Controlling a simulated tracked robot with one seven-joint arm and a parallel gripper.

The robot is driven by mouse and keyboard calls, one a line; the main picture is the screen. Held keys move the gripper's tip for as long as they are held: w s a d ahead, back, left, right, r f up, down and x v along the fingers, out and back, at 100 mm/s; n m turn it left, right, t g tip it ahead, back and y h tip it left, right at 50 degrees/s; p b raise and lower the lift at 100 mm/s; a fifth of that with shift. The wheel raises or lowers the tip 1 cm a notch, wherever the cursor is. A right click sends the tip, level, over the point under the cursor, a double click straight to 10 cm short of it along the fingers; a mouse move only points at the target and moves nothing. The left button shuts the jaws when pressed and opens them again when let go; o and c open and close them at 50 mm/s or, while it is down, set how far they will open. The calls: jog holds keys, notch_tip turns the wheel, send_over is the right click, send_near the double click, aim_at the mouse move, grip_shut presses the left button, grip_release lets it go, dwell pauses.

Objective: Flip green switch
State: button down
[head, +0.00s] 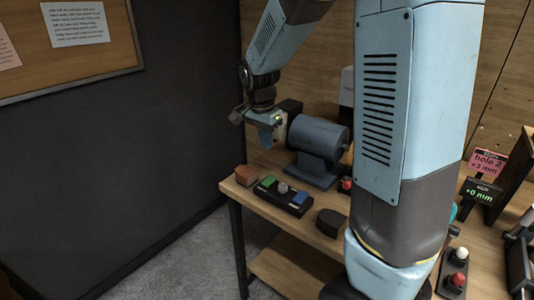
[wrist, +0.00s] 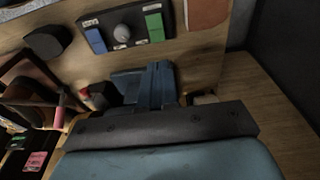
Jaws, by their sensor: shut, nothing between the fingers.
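The green switch (head: 268,182) sits at the left end of a black control box on the wooden bench, beside a pale round knob (head: 283,187) and a blue switch (head: 300,198). In the wrist view the green switch (wrist: 154,26) is at the top, right of the knob (wrist: 122,31) and the blue switch (wrist: 96,41).
The blue-grey motor (head: 318,143) stands behind the box. A reddish-brown block (head: 246,175) is left of the box, and a dark block (head: 332,222) is to its right. A red button (head: 346,184) is near the motor. A dark wall (head: 120,150) is at left.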

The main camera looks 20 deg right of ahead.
jog(key=shift+r, duration=0.6)
jog(key=shift+s+r, duration=0.1)
jog(key=s+d+r+n+t, duration=0.1)
jog(key=s+r+n, duration=0.2)
jog(key=s, duration=0.4)
jog(key=s+d+r+n+t, duration=0.2)
jog(key=s+r+n, duration=0.2)
jog(key=s, duration=0.4)
jog(key=s+d+r+n+t+y, duration=0.1)
jog(key=s+d+r+n, duration=0.1)
jog(key=s+r, duration=0.3)
jog(key=s+n, duration=0.1)
jog(key=s, duration=0.2)
jog(key=shift+s+d+n+t, duration=0.2)
jog(key=shift+n+t, duration=0.1)
jog(key=shift+n, duration=0.1)
jog(key=shift+r, duration=0.1)
